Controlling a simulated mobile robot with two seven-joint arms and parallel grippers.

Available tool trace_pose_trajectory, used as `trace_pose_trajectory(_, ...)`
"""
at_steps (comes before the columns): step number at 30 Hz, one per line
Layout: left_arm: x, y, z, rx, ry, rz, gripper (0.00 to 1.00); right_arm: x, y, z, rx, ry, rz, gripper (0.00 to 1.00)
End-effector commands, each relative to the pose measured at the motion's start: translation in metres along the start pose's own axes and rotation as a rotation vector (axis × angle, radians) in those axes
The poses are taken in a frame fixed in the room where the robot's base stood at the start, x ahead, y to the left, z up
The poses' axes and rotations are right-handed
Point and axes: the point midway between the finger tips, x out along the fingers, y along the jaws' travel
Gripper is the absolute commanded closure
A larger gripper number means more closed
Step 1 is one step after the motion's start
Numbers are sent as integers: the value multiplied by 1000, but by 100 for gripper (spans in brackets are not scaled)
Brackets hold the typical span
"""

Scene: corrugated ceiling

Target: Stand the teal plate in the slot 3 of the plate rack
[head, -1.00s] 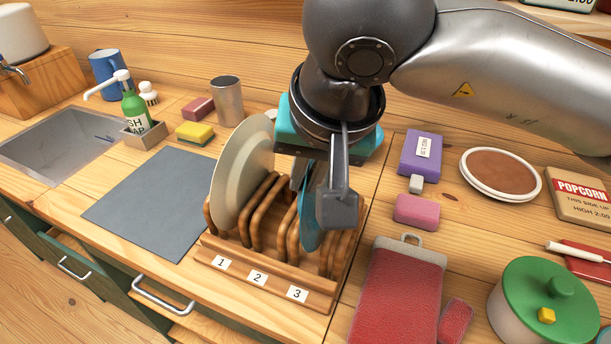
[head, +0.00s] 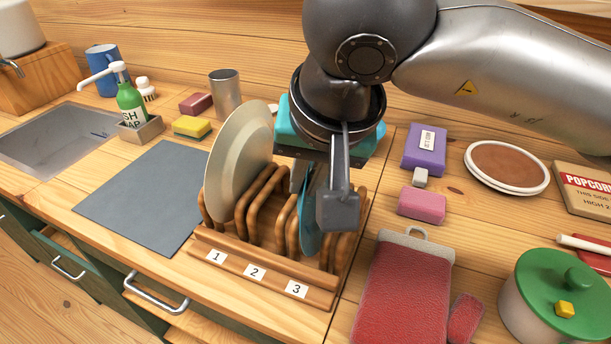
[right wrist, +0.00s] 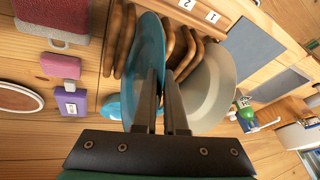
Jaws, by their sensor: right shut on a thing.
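The teal plate (head: 309,228) stands on edge at the right part of the wooden plate rack (head: 262,273), behind label 3. Its lower part is between the wooden dividers there; whether it touches the rack's base is hidden. My right gripper (head: 328,200) is above the rack, its jaws shut on the plate's upper part. In the right wrist view, the two fingers (right wrist: 161,82) pinch the teal plate (right wrist: 150,50). A cream plate (head: 238,165) stands in the rack behind label 1 and also shows in the right wrist view (right wrist: 212,88). My left gripper is not in view.
A grey mat (head: 145,200) lies left of the rack. A pink block (head: 421,205), purple box (head: 424,150) and red mitt (head: 405,295) lie to the right. A metal cup (head: 225,95) and yellow sponge (head: 192,127) stand behind.

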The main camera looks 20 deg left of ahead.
Motion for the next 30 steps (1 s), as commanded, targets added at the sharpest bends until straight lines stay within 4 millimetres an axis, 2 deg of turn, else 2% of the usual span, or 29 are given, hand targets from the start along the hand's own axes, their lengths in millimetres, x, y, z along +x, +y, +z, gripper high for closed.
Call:
trace_pose_trajectory(2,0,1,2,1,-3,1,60,-1,0,-1,0,3,-1,85)
trace_pose_trajectory(9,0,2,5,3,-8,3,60,0,0,0,0,1,0,58)
trace_pose_trajectory(17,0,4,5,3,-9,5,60,0,0,1,0,-2,1,56)
trace_pose_trajectory(20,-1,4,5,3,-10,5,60,-6,0,0,0,0,0,56)
trace_pose_trajectory(23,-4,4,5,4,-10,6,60,-19,0,-1,-1,3,0,56)
trace_pose_trajectory(30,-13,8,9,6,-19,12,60,-76,0,-2,-1,7,0,56)
